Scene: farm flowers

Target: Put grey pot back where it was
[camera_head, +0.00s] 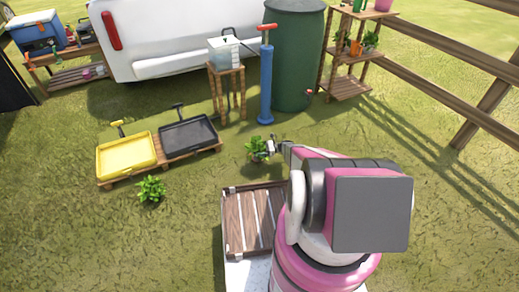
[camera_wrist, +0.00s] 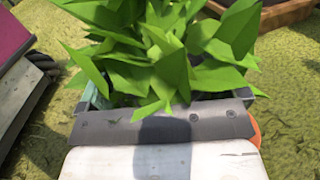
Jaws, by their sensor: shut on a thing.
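My gripper (camera_head: 272,146) is at the end of my outstretched arm, over the grass in the middle of the head view. It is shut on the pot of a leafy green plant (camera_head: 256,148). In the wrist view, the plant's leaves (camera_wrist: 165,45) rise just beyond my gripper (camera_wrist: 165,123). The pot is almost wholly hidden behind the gripper and the leaves, so I cannot make out its colour. Another leafy plant (camera_head: 151,188) stands on the grass in front of the trays.
A yellow tray (camera_head: 126,155) and a dark tray (camera_head: 188,134) sit on a low pallet at left. A blue pump (camera_head: 266,85), green barrel (camera_head: 297,55) and wooden shelf (camera_head: 350,88) with pots stand behind. A slatted wooden crate (camera_head: 234,220) is near me. Open grass lies between.

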